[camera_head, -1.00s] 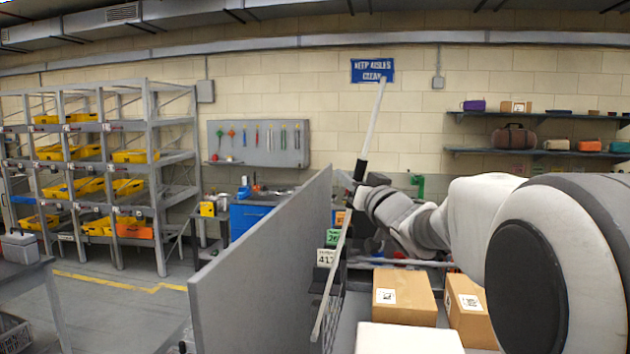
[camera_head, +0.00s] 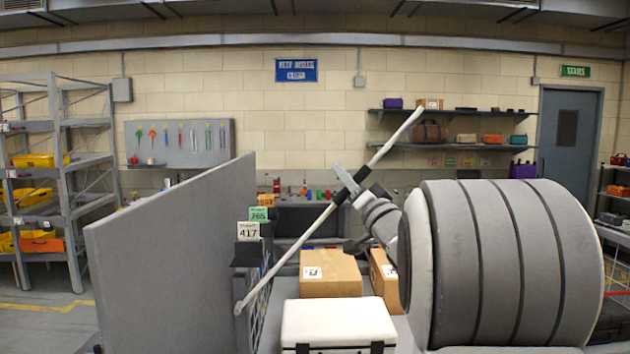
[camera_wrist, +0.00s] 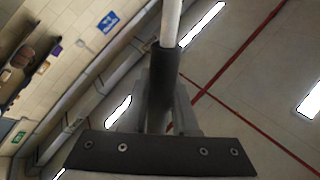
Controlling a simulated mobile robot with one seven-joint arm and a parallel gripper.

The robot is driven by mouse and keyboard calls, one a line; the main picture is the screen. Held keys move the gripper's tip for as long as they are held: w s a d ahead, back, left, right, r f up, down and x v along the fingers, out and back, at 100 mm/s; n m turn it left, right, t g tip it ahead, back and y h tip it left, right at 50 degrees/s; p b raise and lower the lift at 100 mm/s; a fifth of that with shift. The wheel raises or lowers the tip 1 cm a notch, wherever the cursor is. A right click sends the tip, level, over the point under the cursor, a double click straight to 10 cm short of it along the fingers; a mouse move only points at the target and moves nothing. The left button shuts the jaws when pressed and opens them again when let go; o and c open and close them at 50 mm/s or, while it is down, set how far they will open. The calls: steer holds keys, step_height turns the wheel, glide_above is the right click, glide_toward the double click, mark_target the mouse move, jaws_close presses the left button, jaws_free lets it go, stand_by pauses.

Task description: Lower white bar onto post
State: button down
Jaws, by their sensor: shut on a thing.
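The white bar (camera_head: 300,246) slants from low at the left, near the grey panel, up to the right, its upper end in front of the back wall. My gripper (camera_head: 347,190) is shut on the dark sleeve around the bar's middle. In the wrist view the white bar (camera_wrist: 171,22) runs up out of the dark sleeve, which sits between my gripper's fingers (camera_wrist: 160,105). I cannot clearly make out a post in either view. The bar's lower end hangs in front of the panel, and I cannot tell whether it touches anything.
A tall grey panel (camera_head: 170,265) stands left of the bar. Cardboard boxes (camera_head: 330,274) and a white-topped case (camera_head: 338,322) lie below the bar. Shelves hang on the back wall.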

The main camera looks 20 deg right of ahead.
steer(key=s+d+f+m+h+b, duration=0.1)
steer(key=d+f+m+h+b, duration=0.3)
steer(key=f+b, duration=0.4)
steer(key=s+d+f+m+h+b, duration=0.2)
steer(key=d+f+m+h+b, duration=0.1)
steer(key=f+m+b, duration=0.4)
steer(key=s+d+f+m+h+b, duration=0.2)
steer(key=d+f+m+h+b, duration=0.2)
steer(key=f+b, duration=0.5)
steer(key=shift+s+d+f+m+g+h, duration=0.25)
steer(key=shift+d+f+m, duration=0.7)
steer(key=shift+f, duration=0.95)
steer(key=shift+h, duration=0.25)
steer(key=c, duration=0.7)
jaws_free()
steer(key=v, duration=1.7)
steer(key=shift+s+b, duration=0.2)
steer(key=shift+b, duration=0.15)
